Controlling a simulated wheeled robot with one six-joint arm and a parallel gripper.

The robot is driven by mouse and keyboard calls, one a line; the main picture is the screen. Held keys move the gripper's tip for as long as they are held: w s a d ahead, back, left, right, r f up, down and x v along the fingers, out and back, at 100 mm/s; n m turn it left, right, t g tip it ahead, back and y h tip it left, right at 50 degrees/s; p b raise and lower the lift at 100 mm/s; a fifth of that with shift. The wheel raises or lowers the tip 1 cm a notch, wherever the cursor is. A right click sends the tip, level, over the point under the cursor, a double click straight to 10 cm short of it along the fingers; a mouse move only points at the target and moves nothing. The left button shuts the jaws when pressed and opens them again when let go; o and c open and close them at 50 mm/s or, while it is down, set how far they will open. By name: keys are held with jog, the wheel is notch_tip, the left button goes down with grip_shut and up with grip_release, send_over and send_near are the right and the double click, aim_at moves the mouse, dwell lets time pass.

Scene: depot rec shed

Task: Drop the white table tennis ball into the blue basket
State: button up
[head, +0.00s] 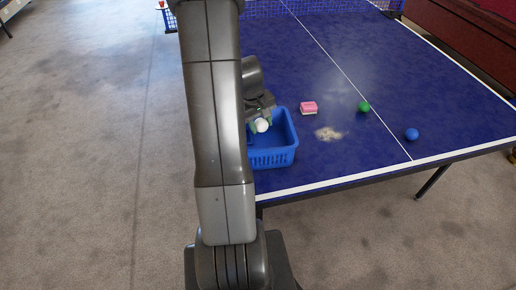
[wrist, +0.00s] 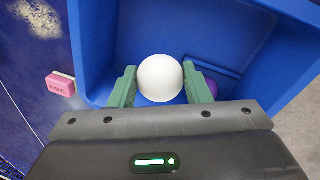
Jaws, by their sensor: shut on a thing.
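The white table tennis ball (wrist: 160,78) is held between the green fingers of my gripper (wrist: 160,86). In the head view the ball (head: 262,125) shows at the end of my gripper (head: 261,122), over the blue basket (head: 272,157). In the wrist view the basket's blue inside (wrist: 205,40) lies behind the ball. A purple ball (wrist: 211,87) lies inside the basket, partly hidden by my right-hand finger. My arm hides the left part of the basket in the head view.
The net (head: 290,7) runs across the back. Grey floor is open on the left.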

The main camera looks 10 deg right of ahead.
jog(key=o, duration=1)
jog(key=shift+o, duration=0.2)
notch_tip(320, 180, up, 14)
jog(key=a, duration=0.2)
jog(key=shift+s+a+f, duration=0.25)
jog(key=shift+s, duration=0.15)
jog(key=shift+f, duration=0.15)
jog(key=f, duration=0.4)
jog(key=d+f, duration=0.1)
jog(key=f, duration=0.3)
jog(key=d+f, duration=0.1)
jog(key=f, duration=0.3)
jog(key=shift+w+d+f, duration=0.2)
jog(key=shift+w+f, duration=0.1)
jog(key=shift+w+d+r+p, duration=0.1)
jog(key=shift+p, duration=0.4)
jog(key=shift+r+p, duration=1.05)
jog(key=shift+r, duration=0.6)
